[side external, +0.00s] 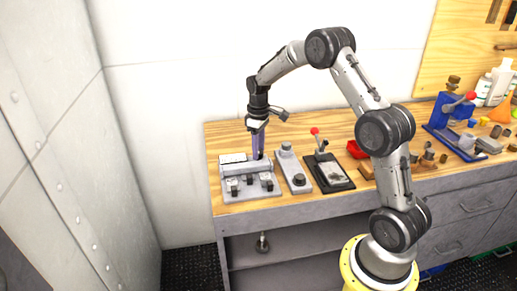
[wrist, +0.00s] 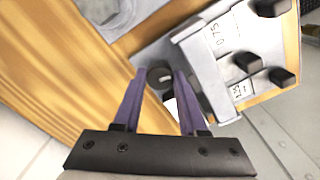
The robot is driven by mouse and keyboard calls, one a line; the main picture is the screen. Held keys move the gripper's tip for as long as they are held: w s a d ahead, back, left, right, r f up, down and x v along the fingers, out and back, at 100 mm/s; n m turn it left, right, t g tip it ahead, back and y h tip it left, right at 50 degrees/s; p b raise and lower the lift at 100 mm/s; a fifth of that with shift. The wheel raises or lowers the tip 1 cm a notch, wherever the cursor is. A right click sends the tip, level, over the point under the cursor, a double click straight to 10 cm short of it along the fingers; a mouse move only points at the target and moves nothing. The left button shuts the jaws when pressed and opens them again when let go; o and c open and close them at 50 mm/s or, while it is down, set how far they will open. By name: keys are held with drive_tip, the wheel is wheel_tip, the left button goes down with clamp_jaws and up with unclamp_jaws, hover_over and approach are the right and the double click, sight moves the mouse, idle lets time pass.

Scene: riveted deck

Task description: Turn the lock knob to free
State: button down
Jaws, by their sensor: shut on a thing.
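A grey fixture (wrist: 205,65) with printed labels and several black knobs stands at the left end of the bench; it also shows in the side view (side external: 262,190). My gripper (wrist: 160,74) points down over the back of this fixture, and its purple fingers (side external: 258,145) reach to it. Between the fingertips is a small dark round knob (wrist: 158,78), which I take as the lock knob. The fingers are shut on it. Its turn position cannot be read, as the fingers partly cover it.
A grey block with a black knob (side external: 298,180) stands just right of the fixture. Beyond it is a black-based lever device (side external: 330,172) with a red ball. A blue lever press (side external: 450,115) and bottles crowd the bench's right. Bare wood (side external: 225,137) lies behind the fixture.

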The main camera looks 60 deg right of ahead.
drive_tip(key=shift+r+n, duration=0.15)
drive_tip(key=shift+n, duration=1.05)
drive_tip(key=shift+w, duration=0.1)
drive_tip(key=c, duration=0.7)
unclamp_jaws()
drive_tip(key=shift+c, duration=0.2)
wheel_tip(320, 180, up, 14)
